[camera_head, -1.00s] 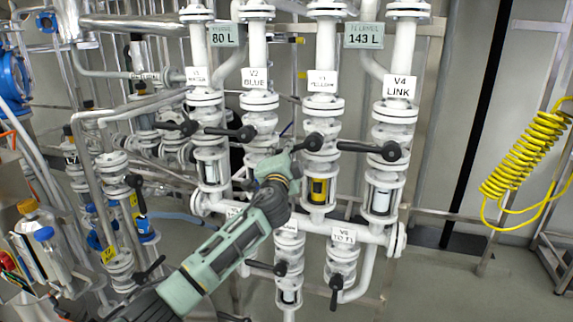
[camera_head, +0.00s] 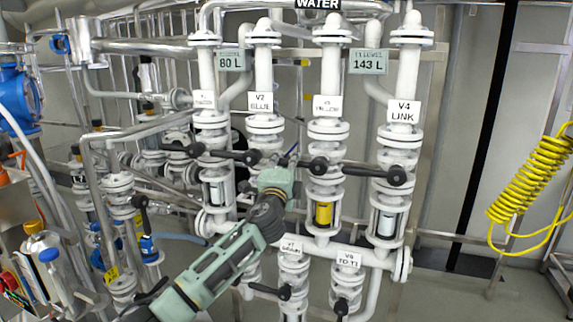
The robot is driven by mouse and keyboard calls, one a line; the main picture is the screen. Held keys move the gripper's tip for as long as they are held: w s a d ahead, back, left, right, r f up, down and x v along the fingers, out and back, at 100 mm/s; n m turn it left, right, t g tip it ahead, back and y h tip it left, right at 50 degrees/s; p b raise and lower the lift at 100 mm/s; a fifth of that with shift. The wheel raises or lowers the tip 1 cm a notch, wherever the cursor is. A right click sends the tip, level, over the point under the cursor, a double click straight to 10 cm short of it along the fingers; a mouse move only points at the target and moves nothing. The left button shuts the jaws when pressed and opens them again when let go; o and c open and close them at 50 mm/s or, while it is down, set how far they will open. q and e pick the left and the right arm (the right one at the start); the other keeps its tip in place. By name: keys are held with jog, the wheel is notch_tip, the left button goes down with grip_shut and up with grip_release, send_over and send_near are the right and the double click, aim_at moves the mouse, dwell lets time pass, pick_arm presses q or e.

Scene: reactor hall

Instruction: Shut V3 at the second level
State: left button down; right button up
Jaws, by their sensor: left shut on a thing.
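V3 is the third white pipe valve from the left, below its label plate (camera_head: 327,105). Its black hub (camera_head: 318,165) faces me, and its lever runs left toward my left gripper (camera_head: 288,164). My left gripper is shut on the V3 lever; the fingertips and the lever's end are mostly hidden behind the gripper's green body. The lever looks roughly horizontal, across the upright pipe. Below the hub, a sight glass (camera_head: 323,214) shows yellow. A level sign (camera_head: 368,62) above right reads 143 L. Another sign (camera_head: 231,60) reads 80 L. My right gripper is not in view.
V2's hub (camera_head: 252,158) is close left of my gripper, and V4's hub (camera_head: 397,175) is right of V3. Lower valves, including one labelled V6 (camera_head: 348,260), stand below. A yellow coiled hose (camera_head: 530,180) hangs at right. Open floor lies at lower right.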

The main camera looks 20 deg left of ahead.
pick_arm(q)
jog(key=shift+r, duration=0.2)
jog(key=c, duration=1.7)
grip_release()
jog(key=shift+s, duration=0.1)
jog(key=shift+o, duration=0.3)
jog(key=shift+f, duration=0.15)
jog(key=v, duration=1.2)
